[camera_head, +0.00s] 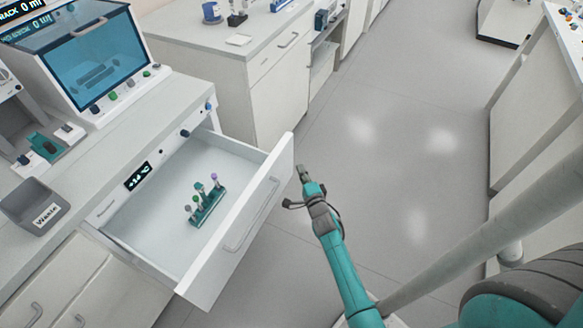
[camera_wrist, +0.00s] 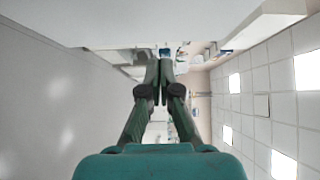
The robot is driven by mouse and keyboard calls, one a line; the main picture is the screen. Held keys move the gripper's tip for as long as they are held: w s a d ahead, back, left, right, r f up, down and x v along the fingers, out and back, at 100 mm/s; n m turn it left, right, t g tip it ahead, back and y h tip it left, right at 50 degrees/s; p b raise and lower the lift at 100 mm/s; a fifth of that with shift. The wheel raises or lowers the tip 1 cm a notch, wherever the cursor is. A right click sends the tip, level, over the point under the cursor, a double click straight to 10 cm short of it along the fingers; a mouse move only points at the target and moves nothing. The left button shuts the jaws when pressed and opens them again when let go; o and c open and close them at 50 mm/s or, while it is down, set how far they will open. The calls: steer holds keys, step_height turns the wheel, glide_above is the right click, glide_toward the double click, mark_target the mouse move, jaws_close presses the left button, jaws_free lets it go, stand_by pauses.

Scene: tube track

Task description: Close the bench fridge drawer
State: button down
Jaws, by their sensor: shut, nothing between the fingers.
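The bench fridge drawer (camera_head: 283,158) is pulled well out from the bench front. It has a white front with a long bar handle (camera_head: 252,213) on its outer face. A green rack (camera_head: 207,207) with several capped tubes stands upright inside it. My gripper (camera_head: 301,170) is shut and empty, just outside the right end of the drawer front; I cannot tell if it touches. In the wrist view my gripper's fingers (camera_wrist: 160,64) are together, with a pale flat surface (camera_wrist: 90,22) above them that I cannot identify for sure.
A small display (camera_head: 138,175) sits on the fridge front. A grey waste bin (camera_head: 34,205) and a blue-windowed machine (camera_head: 95,55) stand on the bench. Another white bench (camera_head: 275,85) stands beyond the drawer. The grey floor (camera_head: 400,140) right of the drawer is clear.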

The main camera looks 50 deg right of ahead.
mark_target(288, 160)
steer(key=shift+w+a, duration=0.3)
steer(key=shift+w, duration=0.6)
steer(key=shift+w+a, duration=0.3)
steer(key=shift+w, duration=0.6)
steer(key=shift+w+a, duration=0.1)
steer(key=shift+w, duration=0.05)
